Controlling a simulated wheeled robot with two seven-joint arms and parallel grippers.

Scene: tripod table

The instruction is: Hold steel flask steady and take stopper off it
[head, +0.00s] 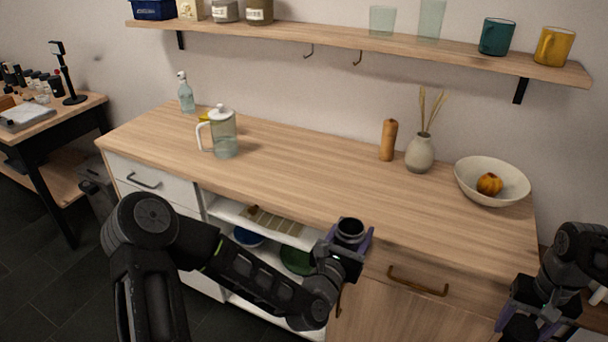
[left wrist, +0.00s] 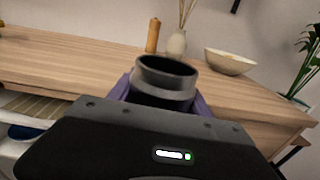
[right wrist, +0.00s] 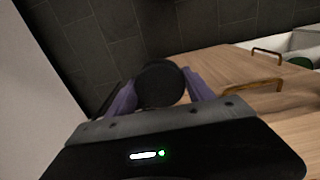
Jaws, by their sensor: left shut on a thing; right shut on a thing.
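The steel flask (head: 350,229) is dark and upright, with its round mouth open and bare. My left gripper (head: 346,246) is shut around it and holds it in front of the counter's front edge. In the left wrist view the flask (left wrist: 165,80) stands between the purple fingers, its hollow mouth showing. My right gripper (head: 530,316) is at the lower right, well apart from the flask. In the right wrist view its purple fingers are shut on a round black stopper (right wrist: 160,84). The lower part of the flask is hidden by my left gripper.
The wooden counter (head: 290,180) bears a glass jug (head: 224,135), a bottle (head: 186,93), a wooden mill (head: 388,140), a vase (head: 420,153) and a bowl (head: 478,185). Its middle is clear. A shelf (head: 350,38) hangs above. A drawer handle (head: 418,282) is near my left gripper.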

